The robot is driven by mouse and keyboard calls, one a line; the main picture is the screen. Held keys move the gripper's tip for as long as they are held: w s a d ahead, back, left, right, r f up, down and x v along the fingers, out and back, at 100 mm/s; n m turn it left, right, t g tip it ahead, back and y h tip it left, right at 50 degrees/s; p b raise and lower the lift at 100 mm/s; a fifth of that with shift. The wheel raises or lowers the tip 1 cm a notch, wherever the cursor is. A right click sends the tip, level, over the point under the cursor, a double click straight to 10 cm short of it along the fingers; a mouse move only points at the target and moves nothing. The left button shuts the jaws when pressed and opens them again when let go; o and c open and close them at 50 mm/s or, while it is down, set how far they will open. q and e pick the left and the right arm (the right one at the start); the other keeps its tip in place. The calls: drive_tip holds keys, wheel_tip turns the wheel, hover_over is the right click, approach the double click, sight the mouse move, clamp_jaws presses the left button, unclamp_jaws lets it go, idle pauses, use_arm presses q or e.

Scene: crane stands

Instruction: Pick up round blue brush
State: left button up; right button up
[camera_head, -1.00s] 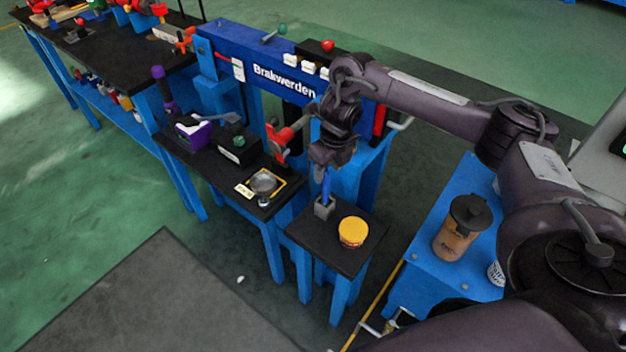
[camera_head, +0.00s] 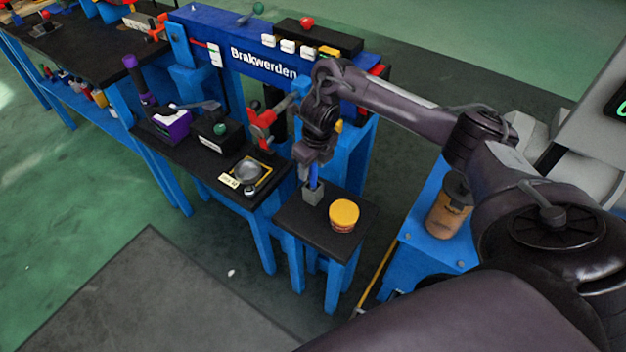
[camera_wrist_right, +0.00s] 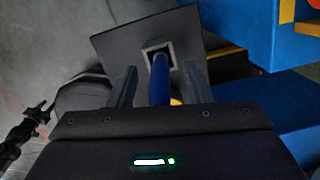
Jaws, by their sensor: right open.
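The round blue brush (camera_head: 313,178) stands upright in a small grey square holder (camera_head: 312,194) on a black-topped stand. My right gripper (camera_head: 313,165) is above the holder, at the brush's upper part. In the right wrist view the blue handle (camera_wrist_right: 160,80) runs between the two open fingers of my right gripper (camera_wrist_right: 158,88), with a gap on each side. Its lower end goes into the grey holder (camera_wrist_right: 158,50), so the brush end is hidden. My left gripper is not in view.
A yellow-lidded round tin (camera_head: 343,214) stands on the same black top (camera_head: 327,240), right of the holder. A neighbouring black stand on the left carries a round metal dish (camera_head: 246,174). A brown canister (camera_head: 449,210) stands on a blue table at right. Blue framework rises behind.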

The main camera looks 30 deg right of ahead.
clamp_jaws()
drive_tip(key=shift+r, duration=0.1)
